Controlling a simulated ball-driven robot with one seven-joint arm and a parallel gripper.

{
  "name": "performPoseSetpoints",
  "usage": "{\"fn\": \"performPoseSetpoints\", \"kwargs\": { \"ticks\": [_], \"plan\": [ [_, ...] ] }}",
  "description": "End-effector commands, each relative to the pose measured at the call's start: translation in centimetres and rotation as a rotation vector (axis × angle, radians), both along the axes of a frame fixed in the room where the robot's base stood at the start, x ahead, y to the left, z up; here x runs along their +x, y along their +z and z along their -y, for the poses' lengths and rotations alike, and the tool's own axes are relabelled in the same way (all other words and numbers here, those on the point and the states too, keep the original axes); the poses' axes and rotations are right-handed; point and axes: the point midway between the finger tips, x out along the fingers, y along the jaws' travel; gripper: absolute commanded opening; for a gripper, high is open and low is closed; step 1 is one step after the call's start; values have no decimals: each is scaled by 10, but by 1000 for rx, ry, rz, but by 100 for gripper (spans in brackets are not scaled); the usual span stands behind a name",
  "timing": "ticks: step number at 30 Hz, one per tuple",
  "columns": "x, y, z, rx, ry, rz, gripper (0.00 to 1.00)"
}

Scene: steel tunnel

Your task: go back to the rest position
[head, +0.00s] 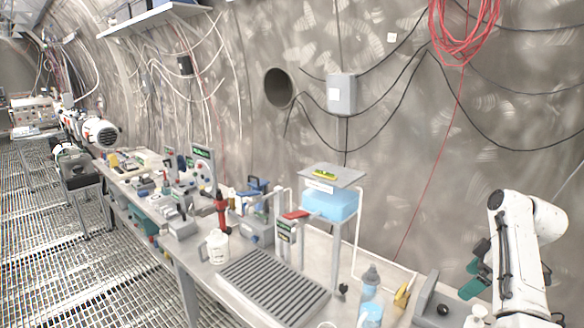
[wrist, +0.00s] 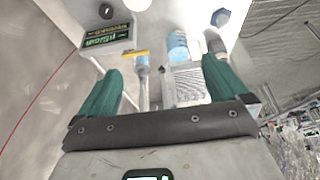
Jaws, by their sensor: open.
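My gripper (head: 476,270) is at the right of the head view, at the end of my white arm, near the right end of the bench. Its green fingers stand well apart in the wrist view (wrist: 162,68), with nothing gripped between them. Beyond the fingers, the wrist view shows a bottle with blue contents (wrist: 178,46), a yellow item (wrist: 132,53) and a box with a green-lettered display (wrist: 107,38).
The long bench (head: 207,270) is crowded with instruments. A ribbed drain tray (head: 272,288), a blue tank on a stand (head: 330,205), a clear bottle (head: 370,282) and a grey block with a black knob (head: 436,307) stand toward my arm. Grating floor (head: 60,250) lies left.

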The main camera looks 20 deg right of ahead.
Motion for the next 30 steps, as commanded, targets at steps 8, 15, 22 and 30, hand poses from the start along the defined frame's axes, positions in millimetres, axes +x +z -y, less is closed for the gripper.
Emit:
{"fn": "performPoseSetpoints", "kwargs": {
  "ticks": [8, 15, 22, 30],
  "plan": [
    [-3, -26, -22, -13, -48, -19, 100],
    [-12, -59, -54, -30, -120, -38, 100],
    [-37, -104, -109, -58, -225, -53, 100],
    [-101, -146, -197, -75, -380, -31, 100]
  ]
}}
